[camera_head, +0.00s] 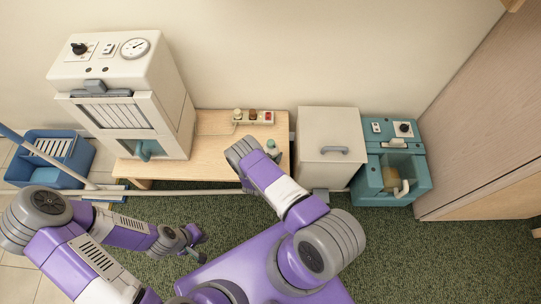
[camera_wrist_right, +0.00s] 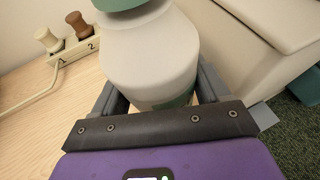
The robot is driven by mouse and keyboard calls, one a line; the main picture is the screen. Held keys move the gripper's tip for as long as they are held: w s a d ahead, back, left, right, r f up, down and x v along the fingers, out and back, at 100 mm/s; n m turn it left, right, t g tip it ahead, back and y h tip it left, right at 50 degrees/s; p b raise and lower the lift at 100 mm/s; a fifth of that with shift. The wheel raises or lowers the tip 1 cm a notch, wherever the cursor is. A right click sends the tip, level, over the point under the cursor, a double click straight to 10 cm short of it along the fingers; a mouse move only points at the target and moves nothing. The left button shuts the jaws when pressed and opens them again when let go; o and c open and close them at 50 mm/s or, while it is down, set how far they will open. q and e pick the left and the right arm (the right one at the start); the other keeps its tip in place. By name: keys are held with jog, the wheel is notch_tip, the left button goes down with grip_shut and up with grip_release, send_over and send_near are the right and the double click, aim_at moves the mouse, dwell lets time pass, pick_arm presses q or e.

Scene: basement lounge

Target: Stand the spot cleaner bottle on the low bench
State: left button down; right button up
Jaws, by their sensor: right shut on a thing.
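The spot cleaner bottle (camera_wrist_right: 150,55) is pale grey-white with a teal cap and a teal patch low on its side. My right gripper (camera_wrist_right: 160,92) is shut on it, one finger on each side. In the head view the bottle's teal top (camera_head: 271,144) shows small beside my right wrist, over the right part of the low wooden bench (camera_head: 213,123). The bench top also shows in the wrist view (camera_wrist_right: 35,110). The bottle's base is hidden, so contact with the bench cannot be told. My left gripper (camera_head: 197,246) is open and empty above the green carpet.
A white machine with a gauge (camera_head: 120,85) stands on the bench's left part. A power strip with plugs (camera_head: 253,117) lies at the back. A white cabinet (camera_head: 328,135) and a teal machine (camera_head: 405,175) stand to the right. A blue bucket (camera_head: 50,155) is at left.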

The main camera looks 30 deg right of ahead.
jog(key=shift+r, duration=0.2)
jog(key=shift+f, duration=0.1)
jog(key=o, duration=1.4)
jog(key=shift+f, duration=0.15)
jog(key=shift+a+r, duration=0.1)
jog(key=shift+r, duration=0.2)
jog(key=p+v, duration=0.4)
jog(key=v, duration=0.7)
jog(key=shift+s+a, duration=0.25)
jog(key=shift+s, duration=0.05)
